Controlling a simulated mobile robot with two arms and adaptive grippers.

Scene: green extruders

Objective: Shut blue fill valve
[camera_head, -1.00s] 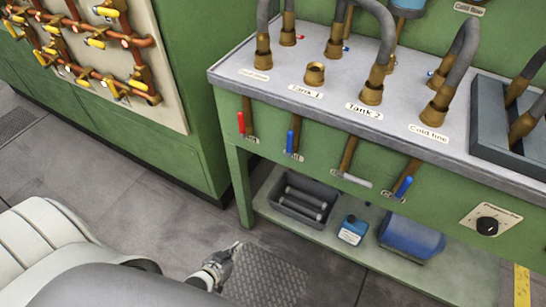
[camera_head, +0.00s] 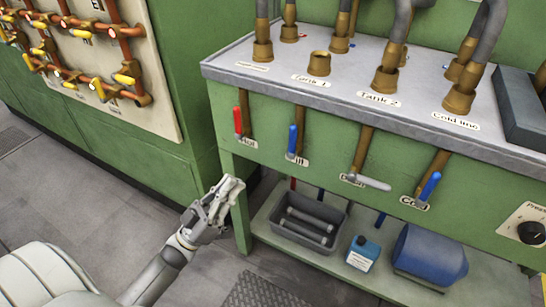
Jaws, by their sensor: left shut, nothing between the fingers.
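The blue fill valve handle (camera_head: 292,139) hangs almost vertically in front of its brown pipe on the green front panel, second from the left. Its label, partly covered by the handle and pipe, seems to read "Fill". Another blue handle (camera_head: 429,186), labelled "Cold", sits farther right and is tilted. My left gripper (camera_head: 231,186) is shut and empty, in front of the bench's left leg. In the picture it is below and left of the blue fill handle, clearly apart from it. My right gripper is not in view.
A red handle (camera_head: 238,121) is left of the fill valve and a grey handle (camera_head: 366,181) is right of it. The worktop edge (camera_head: 350,107) overhangs the handles.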

